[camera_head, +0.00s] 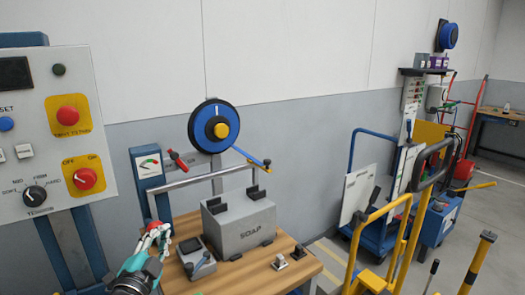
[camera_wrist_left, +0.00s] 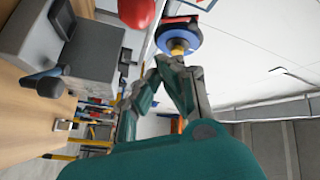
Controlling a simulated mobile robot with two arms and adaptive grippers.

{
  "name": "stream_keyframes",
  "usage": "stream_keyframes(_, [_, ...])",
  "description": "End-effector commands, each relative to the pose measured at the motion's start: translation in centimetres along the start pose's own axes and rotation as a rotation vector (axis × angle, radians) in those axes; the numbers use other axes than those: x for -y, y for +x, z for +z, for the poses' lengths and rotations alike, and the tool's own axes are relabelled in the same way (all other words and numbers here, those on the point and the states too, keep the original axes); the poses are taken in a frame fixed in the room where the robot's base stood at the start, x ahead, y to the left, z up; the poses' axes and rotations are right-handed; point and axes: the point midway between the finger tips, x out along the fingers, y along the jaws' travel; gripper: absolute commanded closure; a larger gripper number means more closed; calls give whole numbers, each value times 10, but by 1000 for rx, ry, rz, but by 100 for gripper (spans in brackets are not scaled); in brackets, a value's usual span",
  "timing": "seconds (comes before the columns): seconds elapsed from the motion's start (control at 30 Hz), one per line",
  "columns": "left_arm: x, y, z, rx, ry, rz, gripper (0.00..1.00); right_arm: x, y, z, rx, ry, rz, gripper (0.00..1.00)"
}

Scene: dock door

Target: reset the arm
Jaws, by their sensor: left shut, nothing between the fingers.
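My left gripper (camera_head: 158,236) is at the left edge of the wooden workbench, at the lower left of the head view. It is teal and dark grey. In the left wrist view its two fingers (camera_wrist_left: 166,66) come together at the tips, with nothing between them. My right gripper is in neither view.
A control panel (camera_head: 45,140) with red buttons stands at the left. A blue wheel with a yellow hub (camera_head: 205,130) and a crank is above the wooden bench (camera_head: 262,278). A yellow cart frame (camera_head: 375,240) stands to the right. Open floor (camera_head: 490,215) lies at the far right.

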Motion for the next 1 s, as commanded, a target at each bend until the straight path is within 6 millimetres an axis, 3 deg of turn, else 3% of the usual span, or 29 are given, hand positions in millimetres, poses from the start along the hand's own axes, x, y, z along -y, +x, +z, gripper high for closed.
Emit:
stream_keyframes(0.17, [-50,-37,28,154,-137,126,100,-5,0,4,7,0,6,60])
stream_keyframes(0.27, [-84,-69,46,274,-234,216,100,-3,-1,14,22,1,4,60])
stream_keyframes(0.4, [-142,-143,72,516,-405,376,100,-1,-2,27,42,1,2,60])
stream_keyframes(0.5, [-172,-197,82,683,-506,472,100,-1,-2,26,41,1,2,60])
stream_keyframes(0.7, [-203,-279,87,927,-628,594,100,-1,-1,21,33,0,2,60])
stream_keyframes(1.0, [-221,-372,80,1202,-733,711,100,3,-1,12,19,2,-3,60])
